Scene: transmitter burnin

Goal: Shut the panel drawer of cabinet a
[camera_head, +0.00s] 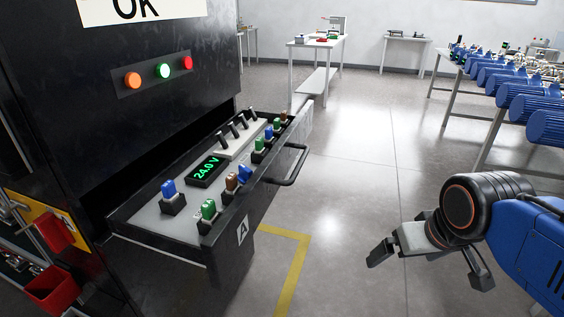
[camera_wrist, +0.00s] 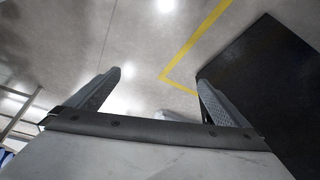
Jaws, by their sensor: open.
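The panel drawer (camera_head: 232,222) stands pulled out from the front of the black cabinet (camera_head: 60,130). Its front carries an "A" label and a dark bar handle (camera_head: 292,166). On its panel are blue, green and brown switches, several levers and a display (camera_head: 206,170) reading 24.0 V. My gripper (camera_head: 426,268) is open and empty, to the right of the drawer and apart from it. In the wrist view my two fingers (camera_wrist: 152,88) are spread over the floor, and a black surface (camera_wrist: 265,85) lies at the right; I cannot tell which part of the cabinet it is.
Yellow floor tape (camera_head: 288,270) runs beside the cabinet. Red bins (camera_head: 52,288) stand at the lower left. A table with blue cylindrical units (camera_head: 515,95) is at the right, and a white bench (camera_head: 318,45) is at the back. The floor between is clear.

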